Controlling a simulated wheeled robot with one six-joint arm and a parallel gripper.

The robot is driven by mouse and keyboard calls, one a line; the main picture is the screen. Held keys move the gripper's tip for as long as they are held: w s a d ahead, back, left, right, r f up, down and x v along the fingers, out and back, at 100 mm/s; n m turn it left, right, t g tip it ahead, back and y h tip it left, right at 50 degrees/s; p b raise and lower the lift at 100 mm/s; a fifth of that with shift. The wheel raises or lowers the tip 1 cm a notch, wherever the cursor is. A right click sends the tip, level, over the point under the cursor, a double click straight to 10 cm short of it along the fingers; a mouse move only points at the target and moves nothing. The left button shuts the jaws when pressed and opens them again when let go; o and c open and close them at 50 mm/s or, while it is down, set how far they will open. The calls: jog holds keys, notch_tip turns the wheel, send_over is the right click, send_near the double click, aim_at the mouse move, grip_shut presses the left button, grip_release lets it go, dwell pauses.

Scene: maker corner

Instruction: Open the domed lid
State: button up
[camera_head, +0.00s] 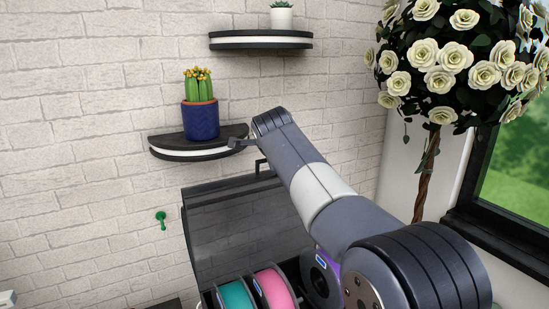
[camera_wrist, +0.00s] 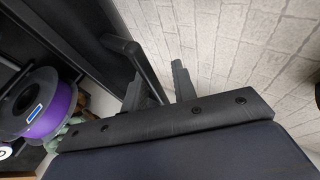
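The domed lid (camera_head: 235,228) is a dark see-through cover. It stands raised and tilted back against the brick wall, with the box under it open at the front. Its black handle (camera_head: 262,165) is at the top edge, just below my gripper (camera_head: 243,143). In the wrist view the handle (camera_wrist: 128,46) runs down toward the space between the two fingers of my gripper (camera_wrist: 158,72). The fingers stand apart with a gap around the bar, and I see no firm grip. The lid's hinge is hidden.
A teal spool (camera_head: 236,295), a pink spool (camera_head: 272,287) and a purple spool (camera_head: 318,278) sit in the open box. A shelf (camera_head: 165,147) with a potted cactus (camera_head: 200,108) is close beside my gripper. A flower tree (camera_head: 440,60) stands at right.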

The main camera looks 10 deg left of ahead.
jog(key=shift+f, duration=0.5)
jog(key=shift+s, duration=0.15)
jog(key=shift+s+d+r+b, duration=0.1)
jog(key=shift+s+r+b, duration=0.1)
jog(key=shift+b, duration=0.1)
jog(key=o, duration=0.3)
jog(key=v, duration=0.2)
jog(key=r+b+v, duration=0.1)
jog(key=v, duration=0.2)
jog(key=w+b+v, duration=0.1)
jog(key=v, duration=0.1)
jog(key=shift+s+d+r, duration=0.1)
jog(key=shift+d+r, duration=0.2)
jog(key=s, duration=0.1)
jog(key=s+r, duration=0.1)
jog(key=s, duration=0.1)
jog(key=s+a+r, duration=0.1)
jog(key=s, duration=0.1)
jog(key=c, duration=0.3)
jog(key=x, duration=0.4)
jog(key=p+x, duration=0.1)
jog(key=x, duration=0.3)
jog(key=d+p+x, duration=0.1)
jog(key=x, duration=0.2)
jog(key=shift+w+a+f, duration=0.1)
jog(key=shift+w+f, duration=0.05)
jog(key=shift+w, duration=0.3)
jog(key=shift+w+f, duration=0.15)
jog(key=shift+f, duration=0.05)
